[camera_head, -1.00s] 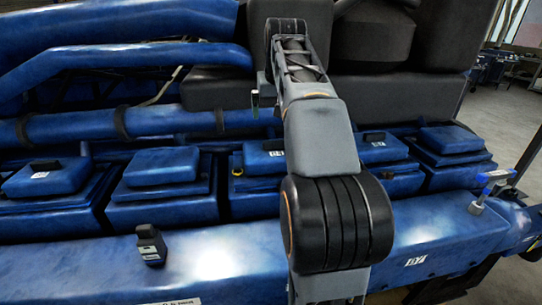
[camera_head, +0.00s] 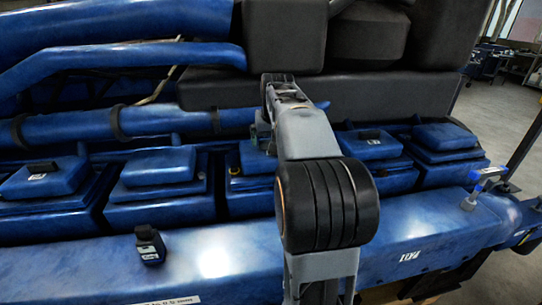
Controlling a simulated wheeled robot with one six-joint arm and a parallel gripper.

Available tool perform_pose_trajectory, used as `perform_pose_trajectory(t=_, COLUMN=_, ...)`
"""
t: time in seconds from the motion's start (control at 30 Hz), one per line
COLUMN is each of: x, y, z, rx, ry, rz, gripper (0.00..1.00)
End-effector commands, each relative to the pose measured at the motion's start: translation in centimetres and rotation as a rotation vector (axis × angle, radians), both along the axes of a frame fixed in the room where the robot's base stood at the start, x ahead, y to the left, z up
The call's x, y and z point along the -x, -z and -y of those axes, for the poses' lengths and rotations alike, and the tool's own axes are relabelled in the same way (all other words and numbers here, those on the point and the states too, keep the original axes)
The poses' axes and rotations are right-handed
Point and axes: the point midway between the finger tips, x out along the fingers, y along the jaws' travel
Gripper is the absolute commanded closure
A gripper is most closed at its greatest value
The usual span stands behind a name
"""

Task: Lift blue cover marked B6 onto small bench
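Several blue covers sit in a row on the blue engine. They include a far left one (camera_head: 45,178) with a black handle and small white label, a plain one (camera_head: 158,166), a middle one (camera_head: 255,160) and a right one (camera_head: 368,146) with a black handle and label. The labels are too small to read, so I cannot tell which is B6. My gripper (camera_head: 262,138) is low over the middle cover, mostly hidden behind my arm. I cannot tell whether it touches the cover or is open. No small bench can be made out.
A long blue beam (camera_head: 215,245) runs in front of the covers, with a small black device (camera_head: 150,246) on it. A blue-handled valve (camera_head: 484,182) stands at its right end. A blue pipe (camera_head: 165,120) and black blocks (camera_head: 400,95) lie behind. Floor (camera_head: 508,125) shows at far right.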

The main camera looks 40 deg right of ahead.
Motion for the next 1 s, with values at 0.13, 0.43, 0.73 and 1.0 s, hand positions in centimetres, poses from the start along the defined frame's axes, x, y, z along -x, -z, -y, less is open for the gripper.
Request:
perform_pose_trajectory(t=0.13, x=-0.22, y=0.65, z=0.07, rx=0.0, ry=0.0, rz=-0.001, gripper=0.0)
perform_pose_trajectory(t=0.43, x=-0.23, y=0.67, z=0.06, rx=0.0, ry=0.0, rz=0.0, gripper=0.1)
perform_pose_trajectory(t=0.73, x=-0.23, y=0.64, z=0.06, rx=0.0, ry=0.0, rz=0.0, gripper=0.38)
perform_pose_trajectory(t=1.0, x=-0.24, y=0.45, z=0.06, rx=0.002, ry=0.0, rz=0.004, gripper=0.53)
